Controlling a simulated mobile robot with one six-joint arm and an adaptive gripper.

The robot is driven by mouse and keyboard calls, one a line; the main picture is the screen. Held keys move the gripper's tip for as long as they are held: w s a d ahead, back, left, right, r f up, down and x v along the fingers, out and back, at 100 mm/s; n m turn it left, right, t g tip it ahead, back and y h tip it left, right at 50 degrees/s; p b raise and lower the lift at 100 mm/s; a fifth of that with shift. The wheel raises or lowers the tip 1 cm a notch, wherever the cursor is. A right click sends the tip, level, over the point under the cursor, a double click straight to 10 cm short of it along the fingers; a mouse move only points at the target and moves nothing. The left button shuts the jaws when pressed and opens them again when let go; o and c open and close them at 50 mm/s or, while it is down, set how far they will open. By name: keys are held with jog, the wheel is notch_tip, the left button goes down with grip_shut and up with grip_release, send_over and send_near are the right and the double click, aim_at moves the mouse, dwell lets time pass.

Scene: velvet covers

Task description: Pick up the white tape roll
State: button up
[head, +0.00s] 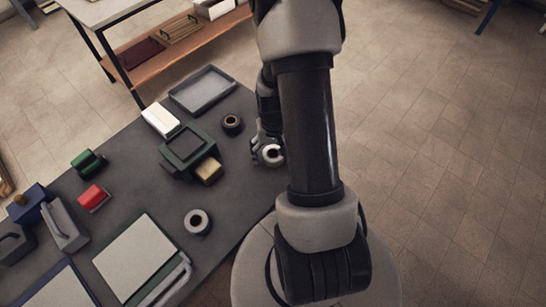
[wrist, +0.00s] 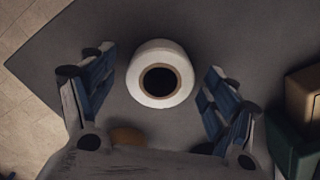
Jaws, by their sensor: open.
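The white tape roll (wrist: 160,101) shows in the wrist view with its round hole facing the camera. It lies between the two spread fingers of my gripper (wrist: 160,62), with a gap on each side. The fingers are open and touch nothing that I can see. In the head view, the white tape roll (head: 272,162) is near the right edge of the dark table, and my gripper (head: 265,144) is right at it, partly hidden by my arm. How high the fingers are above the table is hard to tell.
A grey-white roll (head: 191,228) and a dark brown roll (head: 227,128) stand elsewhere on the table. A tan block (head: 209,171) and a green-framed device (head: 186,146) are left of my gripper. A grey tray (head: 203,90) is at the back.

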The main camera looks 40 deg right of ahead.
jog(key=shift+r, duration=0.1)
jog(key=shift+c, duration=0.5)
jog(key=c, duration=1.1)
